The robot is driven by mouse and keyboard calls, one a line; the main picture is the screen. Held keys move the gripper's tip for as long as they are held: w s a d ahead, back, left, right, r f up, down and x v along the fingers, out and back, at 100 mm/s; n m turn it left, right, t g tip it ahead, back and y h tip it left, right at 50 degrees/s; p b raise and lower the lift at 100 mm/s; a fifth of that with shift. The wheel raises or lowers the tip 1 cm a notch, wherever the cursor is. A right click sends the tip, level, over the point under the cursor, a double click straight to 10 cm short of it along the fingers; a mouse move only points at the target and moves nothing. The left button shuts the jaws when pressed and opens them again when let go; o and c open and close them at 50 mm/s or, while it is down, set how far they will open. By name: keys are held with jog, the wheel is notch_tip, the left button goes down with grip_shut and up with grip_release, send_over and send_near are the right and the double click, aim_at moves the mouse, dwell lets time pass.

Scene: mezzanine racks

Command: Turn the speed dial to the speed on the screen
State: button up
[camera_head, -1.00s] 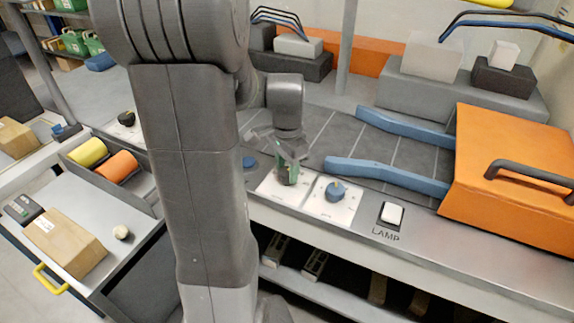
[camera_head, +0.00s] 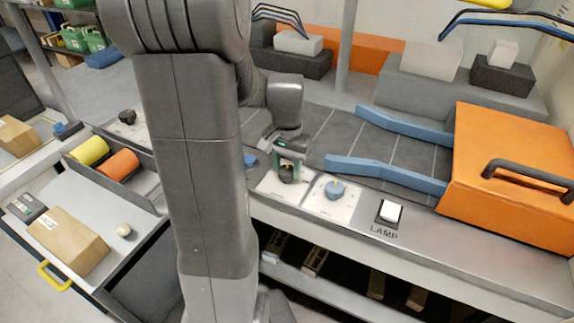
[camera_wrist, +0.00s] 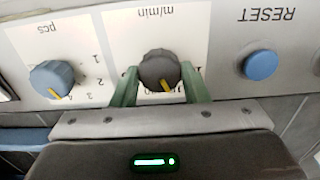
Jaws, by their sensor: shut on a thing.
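The speed dial is a dark round knob (camera_wrist: 159,70) with a yellow pointer line, on a white plate marked m/min, upside down in the wrist view. Its pointer faces the bottom of that picture, slightly right; the scale numbers there are mostly hidden by my gripper. My gripper (camera_wrist: 160,84) has its two green fingers on either side of the knob, shut on it. In the head view my gripper (camera_head: 289,163) reaches down to the dark dial (camera_head: 287,174) on the console. I cannot make out a screen with a speed in either view.
A blue pcs knob (camera_wrist: 52,78) sits beside the dial, also in the head view (camera_head: 335,189). A blue RESET button (camera_wrist: 260,65) is on the dial's other side. A white LAMP switch (camera_head: 390,211), blue guide rails (camera_head: 385,172) and an orange housing (camera_head: 510,170) lie to the right.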

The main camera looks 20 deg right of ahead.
aim_at(287, 169)
jog(key=o, duration=1)
jog(key=shift+c, duration=0.2)
notch_tip(287, 169, up, 14)
jog(key=p, duration=0.1)
jog(key=shift+f, duration=0.15)
notch_tip(287, 169, down, 14)
jog(key=shift+r+b, duration=0.1)
jog(key=shift+b, duration=0.45)
jog(key=shift+r, duration=0.1)
